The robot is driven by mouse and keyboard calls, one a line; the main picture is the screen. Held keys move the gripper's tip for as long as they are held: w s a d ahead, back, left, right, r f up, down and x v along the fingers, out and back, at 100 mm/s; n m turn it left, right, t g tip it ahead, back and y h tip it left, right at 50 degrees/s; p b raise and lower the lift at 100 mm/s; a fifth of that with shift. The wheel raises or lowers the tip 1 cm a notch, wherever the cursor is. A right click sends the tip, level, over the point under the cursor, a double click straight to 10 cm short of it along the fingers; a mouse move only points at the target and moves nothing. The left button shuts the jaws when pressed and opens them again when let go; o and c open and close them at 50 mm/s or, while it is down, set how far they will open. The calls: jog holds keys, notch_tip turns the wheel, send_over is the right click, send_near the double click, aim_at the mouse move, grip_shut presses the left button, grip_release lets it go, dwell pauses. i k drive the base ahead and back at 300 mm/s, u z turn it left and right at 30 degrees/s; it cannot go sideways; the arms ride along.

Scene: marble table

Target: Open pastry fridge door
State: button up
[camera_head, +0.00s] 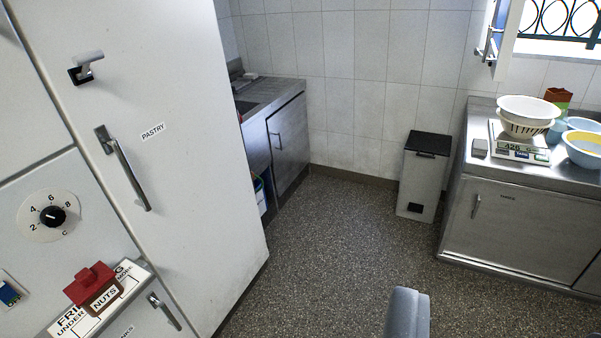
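The white pastry fridge door (190,190) stands at the left and carries a "PASTRY" label (153,132). Its long metal handle (126,172) runs at a slant near the door's left edge. A grey lever-like fitting (86,67) sits above the handle. The door looks flush with the panel to its left, so it appears shut. A grey rounded part at the bottom edge seems to be my gripper (407,314). It is well right of the handle and apart from the door. Its fingers cannot be made out, and most of it is out of frame.
A dial (48,216) and a red clip with a "NUTS" tag (92,286) are on the panel at left. A grey bin (422,175) stands by the tiled wall. A steel counter (525,225) with bowls and a scale is at right. The floor between is clear.

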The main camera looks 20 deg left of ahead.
aim_at(155, 121)
jog(key=u, duration=0.4)
jog(key=i, duration=0.9)
jog(key=u, duration=0.55)
jog(key=k, duration=0.85)
jog(key=u, duration=0.2)
jog(key=i, duration=0.9)
jog(key=z, duration=0.05)
